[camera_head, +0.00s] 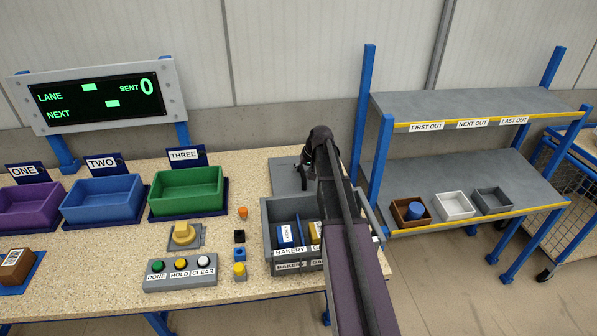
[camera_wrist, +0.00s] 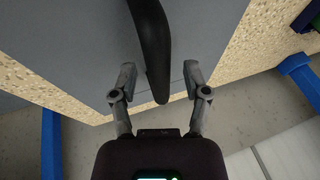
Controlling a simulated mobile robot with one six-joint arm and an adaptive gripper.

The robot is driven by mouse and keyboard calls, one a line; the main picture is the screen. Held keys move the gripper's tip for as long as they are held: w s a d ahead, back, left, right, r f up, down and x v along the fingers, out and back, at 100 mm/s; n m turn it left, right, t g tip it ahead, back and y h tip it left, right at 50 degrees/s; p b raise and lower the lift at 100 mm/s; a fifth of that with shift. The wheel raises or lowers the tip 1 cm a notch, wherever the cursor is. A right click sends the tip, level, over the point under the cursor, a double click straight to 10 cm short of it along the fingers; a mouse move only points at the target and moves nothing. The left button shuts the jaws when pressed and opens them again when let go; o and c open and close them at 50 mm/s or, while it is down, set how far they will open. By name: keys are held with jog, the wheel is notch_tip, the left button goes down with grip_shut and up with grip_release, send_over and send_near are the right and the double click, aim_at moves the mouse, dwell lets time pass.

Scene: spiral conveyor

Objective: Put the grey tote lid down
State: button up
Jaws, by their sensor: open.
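The grey tote lid (camera_head: 286,178) lies flat on the speckled bench top, behind the grey tote (camera_head: 268,232). In the wrist view the lid (camera_wrist: 70,50) fills much of the upper left, and its black handle (camera_wrist: 152,40) runs down between my fingers. My gripper (camera_wrist: 158,82) is open, one finger on each side of the handle's end, with gaps visible on both sides. In the head view my gripper (camera_head: 307,168) is at the lid's right part. My arm hides the lid's right side and part of the tote.
The tote holds blue and yellow items. Green (camera_head: 187,192), blue (camera_head: 102,200) and purple (camera_head: 28,205) bins stand left. A button box (camera_head: 181,274) and small coloured pieces are in front. A shelf rack (camera_head: 470,180) with small boxes stands right, beyond the bench edge.

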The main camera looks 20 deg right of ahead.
jog(key=shift+r, duration=0.1)
jog(key=p+v, duration=1.1)
jog(key=v, duration=0.1)
dwell(0.4)
dwell(0.7)
jog(key=s+a+g, duration=0.1)
jog(key=s+a, duration=0.2)
jog(key=a, duration=0.2)
jog(key=s+a+f+n, duration=0.1)
jog(key=s+a, duration=0.3)
jog(key=a, duration=0.2)
jog(key=s+a+n+g, duration=0.1)
jog(key=s+a, duration=0.2)
jog(key=a, duration=0.3)
jog(key=shift+s+f+g+h, duration=0.15)
jog(key=shift+s+g+h, duration=0.15)
jog(key=shift+s+h, duration=0.1)
jog(key=shift+n+g+h, duration=0.7)
jog(key=shift+n+g, duration=0.1)
jog(key=shift+n, duration=0.1)
jog(key=s+a, duration=0.6)
jog(key=s, duration=0.1)
jog(key=s+a, duration=0.3)
jog(key=s, duration=0.1)
jog(key=shift+a+f, duration=0.15)
jog(key=shift+f, duration=0.05)
jog(key=shift+s, duration=0.15)
